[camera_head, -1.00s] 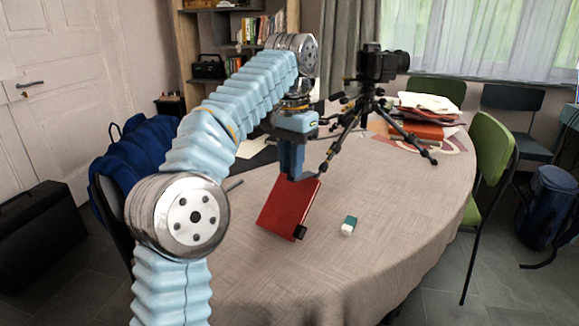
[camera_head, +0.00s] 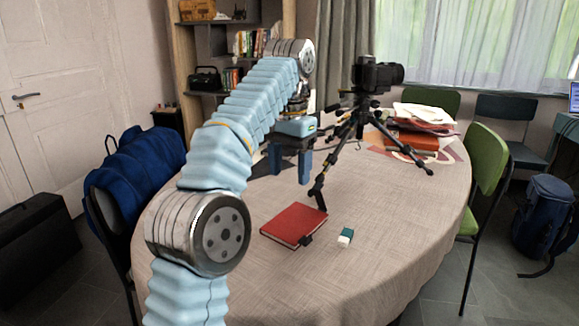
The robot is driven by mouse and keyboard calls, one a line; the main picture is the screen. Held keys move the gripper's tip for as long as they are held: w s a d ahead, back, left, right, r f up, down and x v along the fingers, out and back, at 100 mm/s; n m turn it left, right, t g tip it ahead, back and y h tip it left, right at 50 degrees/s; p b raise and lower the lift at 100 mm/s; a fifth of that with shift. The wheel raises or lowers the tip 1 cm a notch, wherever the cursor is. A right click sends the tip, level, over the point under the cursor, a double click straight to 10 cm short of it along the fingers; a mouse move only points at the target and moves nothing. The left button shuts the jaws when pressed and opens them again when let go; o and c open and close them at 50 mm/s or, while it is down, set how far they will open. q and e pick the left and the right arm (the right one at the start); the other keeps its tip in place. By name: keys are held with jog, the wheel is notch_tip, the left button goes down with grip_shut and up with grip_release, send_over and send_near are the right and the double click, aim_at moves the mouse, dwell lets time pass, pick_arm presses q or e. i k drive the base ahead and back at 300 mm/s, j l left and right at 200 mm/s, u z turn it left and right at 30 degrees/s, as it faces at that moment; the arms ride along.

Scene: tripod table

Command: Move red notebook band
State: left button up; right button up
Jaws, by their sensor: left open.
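The red notebook (camera_head: 293,224) lies flat on the table's near part. A dark band or clasp (camera_head: 306,240) shows at its near right edge. My left gripper (camera_head: 290,178) is open and empty, with its two blue fingers apart. It hangs above the table behind the notebook, clear of it in the picture. My right gripper is not in view.
A small green and white eraser-like block (camera_head: 345,237) lies right of the notebook. A camera on a black tripod (camera_head: 358,125) stands behind, one leg reaching close to the notebook's far corner. Papers and red books (camera_head: 420,125) lie at the back right. The table's front right is clear.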

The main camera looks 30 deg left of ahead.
aim_at(317, 189)
jog(key=k+l, duration=0.7)
jog(key=k, duration=0.2)
